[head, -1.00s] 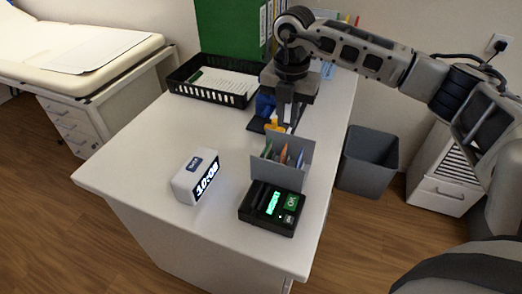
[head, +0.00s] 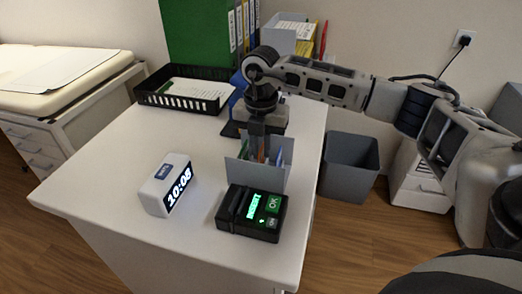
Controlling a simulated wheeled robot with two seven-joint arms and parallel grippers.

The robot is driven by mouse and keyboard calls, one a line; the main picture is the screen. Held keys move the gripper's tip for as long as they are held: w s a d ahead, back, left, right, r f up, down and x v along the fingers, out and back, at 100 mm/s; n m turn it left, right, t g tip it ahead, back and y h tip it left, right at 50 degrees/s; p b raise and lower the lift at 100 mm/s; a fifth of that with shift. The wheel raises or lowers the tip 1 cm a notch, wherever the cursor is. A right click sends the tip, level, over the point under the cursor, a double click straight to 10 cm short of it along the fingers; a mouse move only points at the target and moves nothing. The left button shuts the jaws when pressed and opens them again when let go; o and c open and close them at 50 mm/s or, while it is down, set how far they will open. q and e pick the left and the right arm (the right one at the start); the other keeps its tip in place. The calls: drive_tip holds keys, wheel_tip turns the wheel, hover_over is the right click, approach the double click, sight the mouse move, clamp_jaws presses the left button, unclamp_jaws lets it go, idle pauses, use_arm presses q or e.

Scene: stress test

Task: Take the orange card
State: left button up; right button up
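A grey card holder (head: 273,181) stands on the white desk behind the black terminal, with several coloured cards upright in it. A green card (head: 244,148) shows at its left and a blue card (head: 280,157) at its right. My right gripper (head: 266,152) points straight down into the holder from above, its fingers among the cards. A little orange-brown shows by the fingers, but the orange card itself is mostly hidden. Whether the fingers are closed on it cannot be told. My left gripper is not in view.
A black card terminal (head: 232,205) with a lit green screen stands in front of the holder. A white digital clock (head: 158,185) stands to the left. A black paper tray (head: 165,98) and a green binder (head: 195,35) are behind. The desk's (head: 105,170) left side is clear.

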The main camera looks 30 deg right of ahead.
drive_tip(key=shift+c, duration=0.3)
clamp_jaws()
drive_tip(key=shift+r, duration=0.25)
wheel_tip(320, 180, up, 4)
drive_tip(key=p, duration=0.4)
drive_tip(key=shift+r, duration=0.25)
drive_tip(key=shift+r, duration=0.1)
wheel_tip(320, 180, up, 5)
drive_tip(key=p, duration=0.3)
drive_tip(key=shift+p, duration=0.35)
